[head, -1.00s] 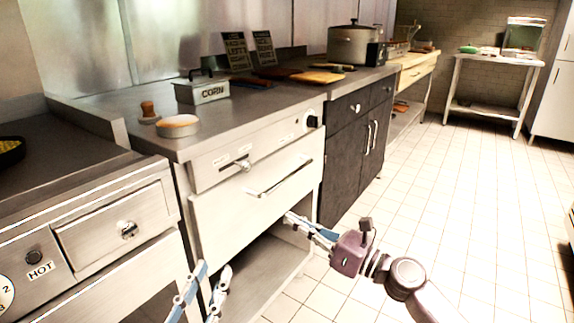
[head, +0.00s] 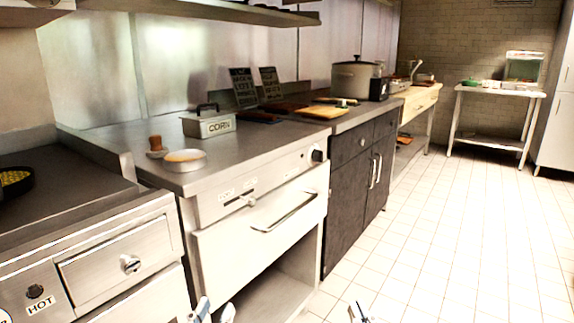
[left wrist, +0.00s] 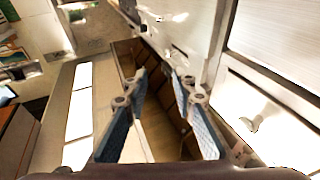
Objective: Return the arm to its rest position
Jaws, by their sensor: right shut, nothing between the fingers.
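My left gripper (head: 212,313) shows only its fingertips at the bottom edge of the head view, in front of the steel unit with the drawer. In the left wrist view my left gripper (left wrist: 160,82) has its two blue-padded fingers apart with nothing between them. My right gripper (head: 359,312) shows only its tip at the bottom edge of the head view, over the tiled floor to the right of the left one. It is shut and empty. Most of both arms is out of view.
A large pot (head: 355,80) stands farther back. The drawer handle (head: 285,213) juts from the unit, with an open shelf below. The tiled floor (head: 450,230) at right is clear.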

